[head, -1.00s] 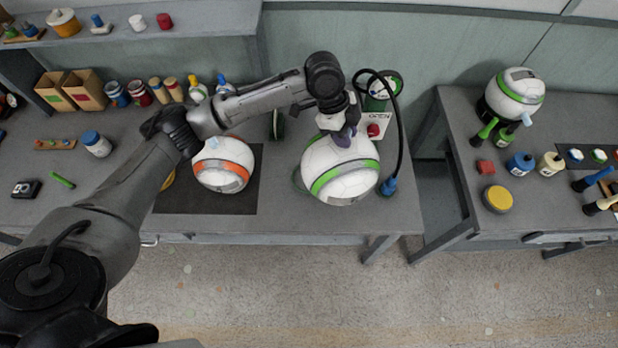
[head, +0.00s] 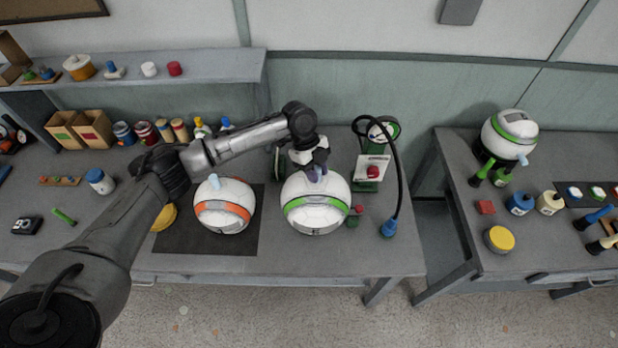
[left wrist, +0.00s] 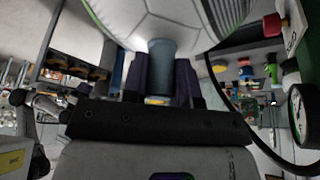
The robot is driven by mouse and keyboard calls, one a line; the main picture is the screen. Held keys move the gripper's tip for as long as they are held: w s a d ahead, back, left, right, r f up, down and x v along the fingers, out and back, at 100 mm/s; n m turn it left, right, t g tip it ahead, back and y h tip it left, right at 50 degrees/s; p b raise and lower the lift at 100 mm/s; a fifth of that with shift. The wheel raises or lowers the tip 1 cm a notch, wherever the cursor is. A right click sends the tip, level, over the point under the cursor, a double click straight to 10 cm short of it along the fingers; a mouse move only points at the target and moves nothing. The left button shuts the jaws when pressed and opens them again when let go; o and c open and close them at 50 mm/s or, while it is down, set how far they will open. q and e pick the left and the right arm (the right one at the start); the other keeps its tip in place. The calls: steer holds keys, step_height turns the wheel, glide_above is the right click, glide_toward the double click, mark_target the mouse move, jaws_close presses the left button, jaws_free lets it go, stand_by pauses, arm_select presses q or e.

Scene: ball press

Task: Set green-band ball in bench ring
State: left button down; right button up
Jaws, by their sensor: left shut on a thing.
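The white green-band ball (head: 316,215) hangs or rests over the bench, right of the dark mat. My left gripper (head: 316,172) is above it, shut on the stem at its top. In the left wrist view the ball (left wrist: 160,15) fills the top, and the gripper (left wrist: 160,68) has its dark fingers on either side of the grey-blue stem. The bench ring is hidden, apparently behind or under the ball; I cannot tell whether the ball touches it. My right gripper is out of view.
A white orange-band ball (head: 224,207) sits on the dark mat (head: 190,243), close left. A pump-like device (head: 370,172) with a black hose and blue end (head: 389,228) stands right. Another green-band ball (head: 508,135) sits on the right bench. The bench front is clear.

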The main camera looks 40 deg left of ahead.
arm_select(q)
steer(key=shift+a+f, duration=0.35)
steer(key=shift+a, duration=0.3)
steer(key=shift+a+f, duration=0.35)
steer(key=shift+a, duration=0.25)
step_height(320, 180, down, 4)
steer(key=shift+f+p, duration=0.1)
steer(key=shift+p, duration=0.3)
steer(key=shift+f, duration=0.25)
steer(key=c, duration=0.9)
jaws_free()
steer(key=shift+r, duration=0.1)
